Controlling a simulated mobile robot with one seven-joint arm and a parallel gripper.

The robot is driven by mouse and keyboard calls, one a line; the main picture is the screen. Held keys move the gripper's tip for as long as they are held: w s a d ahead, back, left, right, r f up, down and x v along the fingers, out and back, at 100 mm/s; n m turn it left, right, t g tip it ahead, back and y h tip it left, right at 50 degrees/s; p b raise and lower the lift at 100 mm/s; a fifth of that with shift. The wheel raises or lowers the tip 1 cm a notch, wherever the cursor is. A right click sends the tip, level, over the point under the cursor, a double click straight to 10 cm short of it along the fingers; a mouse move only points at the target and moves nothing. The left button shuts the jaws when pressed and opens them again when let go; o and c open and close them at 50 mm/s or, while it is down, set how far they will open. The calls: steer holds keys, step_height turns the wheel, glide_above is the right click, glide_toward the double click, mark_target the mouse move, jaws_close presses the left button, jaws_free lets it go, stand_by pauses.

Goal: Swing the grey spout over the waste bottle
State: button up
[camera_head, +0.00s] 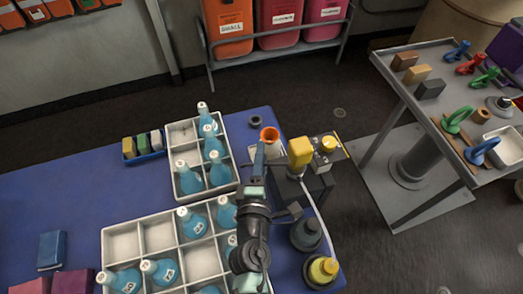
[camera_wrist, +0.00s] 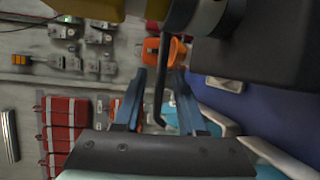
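The grey spout (camera_wrist: 163,80) is a thin bent rod in the wrist view, hanging from a dark round fitting (camera_wrist: 195,15). My gripper (camera_wrist: 159,74) has its two blue fingers apart, one on either side of the spout, with gaps visible. In the head view my gripper (camera_head: 259,162) is left of the yellow-and-grey dispenser (camera_head: 300,153), and the spout is hard to make out there. An orange funnel-like mouth (camera_head: 269,134) stands just beyond my gripper at the table's far edge, perhaps the waste bottle's. An orange part (camera_wrist: 165,50) also shows beyond the fingertips in the wrist view.
White crates (camera_head: 190,170) (camera_head: 123,241) with blue bottles stand left of my arm. A dark bottle (camera_head: 306,234) and a yellow-topped one (camera_head: 322,270) stand at the table's right edge. A grey side table (camera_head: 440,75) holds tools. Blue table (camera_head: 50,205) is partly clear at left.

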steer(key=shift+w+f, duration=0.1)
steer(key=shift+w, duration=0.5)
jaws_close()
stand_by(1.1)
